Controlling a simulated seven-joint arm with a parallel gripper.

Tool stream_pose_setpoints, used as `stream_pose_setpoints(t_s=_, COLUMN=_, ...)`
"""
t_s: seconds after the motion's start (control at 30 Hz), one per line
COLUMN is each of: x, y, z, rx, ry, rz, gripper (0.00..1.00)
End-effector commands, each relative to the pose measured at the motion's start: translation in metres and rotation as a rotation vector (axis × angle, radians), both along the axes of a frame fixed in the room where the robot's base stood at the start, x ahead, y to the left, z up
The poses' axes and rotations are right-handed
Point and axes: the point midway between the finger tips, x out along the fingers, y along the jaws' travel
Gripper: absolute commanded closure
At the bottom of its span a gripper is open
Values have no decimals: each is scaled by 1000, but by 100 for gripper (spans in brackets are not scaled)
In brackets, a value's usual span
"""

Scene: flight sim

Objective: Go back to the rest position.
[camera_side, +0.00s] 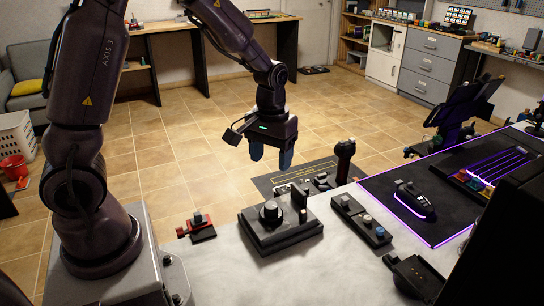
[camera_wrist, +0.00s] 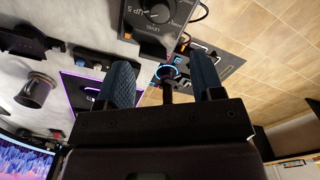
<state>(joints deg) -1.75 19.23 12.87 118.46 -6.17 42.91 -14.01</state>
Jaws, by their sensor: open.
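My gripper (camera_side: 271,160) hangs above the far edge of the desk in the side view, its two blue fingers pointing down. It is above and behind the black panel with a round knob (camera_side: 270,212), and left of the upright joystick (camera_side: 345,150). In the wrist view my gripper (camera_wrist: 165,85) shows its two blue ridged fingers spread apart with nothing held between them. The knob panel (camera_wrist: 155,15) also shows at the top of the wrist view, clear of the fingers.
A small red-and-black switch unit (camera_side: 200,228) and a narrow button panel (camera_side: 361,218) stand on the grey desk (camera_side: 310,270). Open tiled floor (camera_side: 180,140) lies beyond the desk.

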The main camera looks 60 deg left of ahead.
Motion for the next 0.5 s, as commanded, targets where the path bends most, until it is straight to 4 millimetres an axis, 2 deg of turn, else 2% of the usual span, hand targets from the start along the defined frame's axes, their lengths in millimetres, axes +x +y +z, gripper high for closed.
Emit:
stream_pose_setpoints(t_s=0.07, x=-1, y=0, z=0, rx=-2, ry=6, rz=-17, gripper=39)
stream_pose_setpoints(t_s=0.13, x=-14, y=-4, z=-4, rx=-11, ry=47, rz=-62, gripper=39)
stream_pose_setpoints(t_s=0.17, x=-19, y=-8, z=0, rx=-16, ry=48, rz=-87, gripper=39)
stream_pose_setpoints(t_s=0.27, x=-33, y=-19, z=19, rx=-26, ry=26, rz=-163, gripper=39)
stream_pose_setpoints(t_s=0.5, x=-77, y=-50, z=82, rx=-9, ry=-120, rz=-369, gripper=39)
